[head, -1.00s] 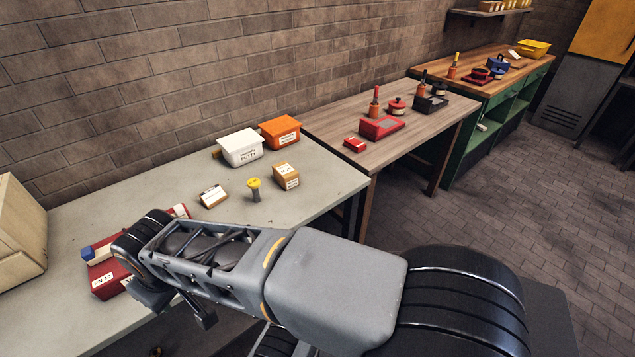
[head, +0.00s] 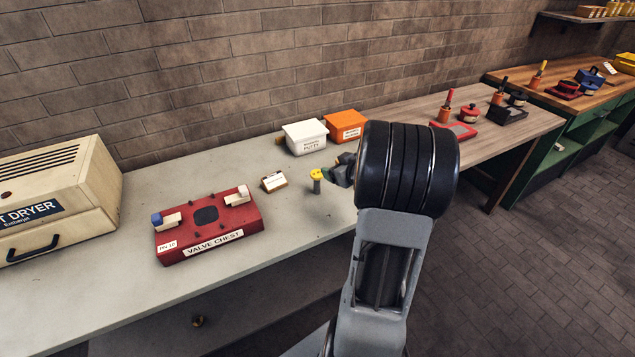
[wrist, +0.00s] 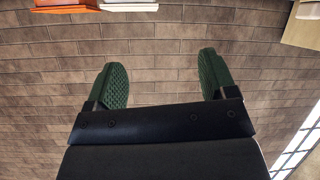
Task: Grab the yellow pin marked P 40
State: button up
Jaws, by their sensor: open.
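A pin with a yellow head (head: 317,175) and a grey shank stands upright on the grey bench (head: 110,285); I can read no marking on it. My gripper (head: 331,171) is just to its right in the head view, partly hidden behind my own wrist. I cannot tell whether a finger touches the pin. In the wrist view my gripper (wrist: 163,80) has its two green ribbed fingers wide apart with only brick wall between them. The pin does not show in the wrist view.
A white putty box (head: 304,138) and an orange box (head: 345,126) stand behind the pin. A small labelled card block (head: 273,182) lies left of it. Further left are the red valve chest (head: 205,228) and the cream dryer (head: 60,200). Free bench lies in front.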

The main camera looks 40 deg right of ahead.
aim_at(319, 174)
notch_tip(319, 174, down, 4)
jog(key=s+d+y, duration=0.1)
jog(key=s+y, duration=0.1)
jog(key=y, duration=0.2)
jog(key=shift+n, duration=0.3)
jog(key=x, duration=1.2)
jog(key=shift+w+d, duration=0.15)
jog(key=shift+w, duration=0.2)
jog(key=shift+t, duration=0.3)
jog(key=shift+r, duration=0.1)
jog(key=c, duration=1.3)
